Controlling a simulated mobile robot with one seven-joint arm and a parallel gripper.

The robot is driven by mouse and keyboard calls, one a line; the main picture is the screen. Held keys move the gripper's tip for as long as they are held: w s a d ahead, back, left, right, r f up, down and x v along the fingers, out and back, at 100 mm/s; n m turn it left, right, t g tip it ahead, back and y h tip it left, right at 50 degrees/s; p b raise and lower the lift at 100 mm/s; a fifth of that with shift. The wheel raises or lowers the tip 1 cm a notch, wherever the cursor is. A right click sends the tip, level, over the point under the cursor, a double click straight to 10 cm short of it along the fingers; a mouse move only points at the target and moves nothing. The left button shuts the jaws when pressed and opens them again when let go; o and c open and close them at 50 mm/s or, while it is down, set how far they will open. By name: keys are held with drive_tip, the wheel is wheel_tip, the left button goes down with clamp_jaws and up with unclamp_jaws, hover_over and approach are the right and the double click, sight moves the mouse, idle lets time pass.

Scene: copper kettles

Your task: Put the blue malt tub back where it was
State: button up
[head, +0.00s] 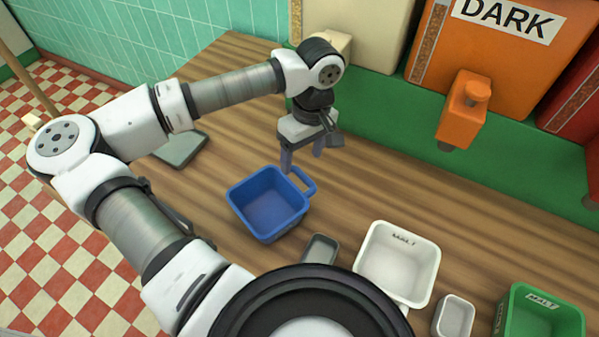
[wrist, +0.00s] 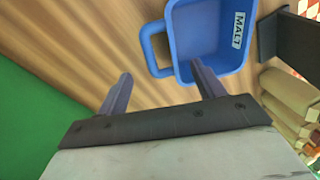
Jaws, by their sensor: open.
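The blue malt tub (head: 268,208) stands upright on the wooden counter, left of the middle in the head view. It looks empty, and its handle (head: 302,183) is on the far right side. In the wrist view the tub (wrist: 208,35) is at the top with a MALT label inside, and its handle (wrist: 153,48) points left. My gripper (head: 302,163) is open and empty, just behind the tub by its handle. In the wrist view its two fingers (wrist: 160,85) point towards the tub; one finger overlaps the tub's edge in the picture. I cannot tell whether it touches.
A white malt tub (head: 366,262) and a green malt tub (head: 512,312) stand at the right front. An orange DARK dispenser (head: 480,62) overhangs the back. Bare counter lies right of my gripper.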

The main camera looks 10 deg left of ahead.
drive_tip(key=shift+w+d+r, duration=0.1)
drive_tip(key=shift+r, duration=0.9)
drive_tip(key=shift+w+d+r, duration=0.1)
drive_tip(key=shift+r, duration=0.9)
